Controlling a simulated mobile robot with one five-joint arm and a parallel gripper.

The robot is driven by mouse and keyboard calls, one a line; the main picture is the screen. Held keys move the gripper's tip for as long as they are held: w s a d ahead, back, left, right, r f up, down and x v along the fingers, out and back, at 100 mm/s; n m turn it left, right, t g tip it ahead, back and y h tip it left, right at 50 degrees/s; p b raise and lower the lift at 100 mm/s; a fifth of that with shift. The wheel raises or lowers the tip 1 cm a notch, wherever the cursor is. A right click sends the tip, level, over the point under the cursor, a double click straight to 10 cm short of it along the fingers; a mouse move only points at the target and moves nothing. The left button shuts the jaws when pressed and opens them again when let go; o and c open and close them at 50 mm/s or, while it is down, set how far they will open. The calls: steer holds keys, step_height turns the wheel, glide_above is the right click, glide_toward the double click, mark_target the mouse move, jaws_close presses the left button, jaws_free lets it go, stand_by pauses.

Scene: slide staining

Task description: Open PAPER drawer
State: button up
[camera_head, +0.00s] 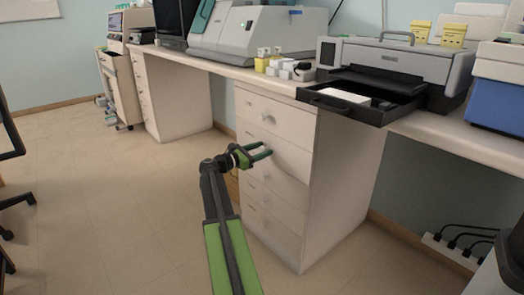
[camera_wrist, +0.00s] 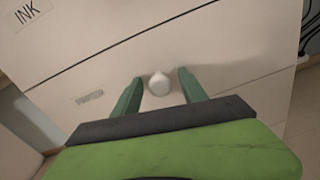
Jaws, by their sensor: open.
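A white drawer unit (camera_head: 345,185) stands under the bench with several shut drawers. In the wrist view one drawer front is labelled INK (camera_wrist: 27,11). The drawer front below it (camera_wrist: 235,75) has a small grey label (camera_wrist: 90,96) that I cannot read, so I cannot confirm it is PAPER. Its round white knob (camera_wrist: 158,84) shows between my gripper's fingers. My gripper (camera_head: 268,150) is open in front of the second drawer from the top, one green finger on each side of the knob, with gaps visible on both sides.
A printer (camera_head: 400,65) with its black tray (camera_head: 365,108) pulled out overhangs the bench edge above and right of the drawers. Small bottles and boxes (camera_head: 285,68) stand on the bench. The floor (camera_head: 110,190) left of the unit is clear. Cables (camera_head: 465,235) lie at the lower right.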

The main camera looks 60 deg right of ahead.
steer(key=shift+d, duration=0.1)
jaws_close()
stand_by(0.3)
steer(key=shift+s, duration=0.1)
stand_by(1.0)
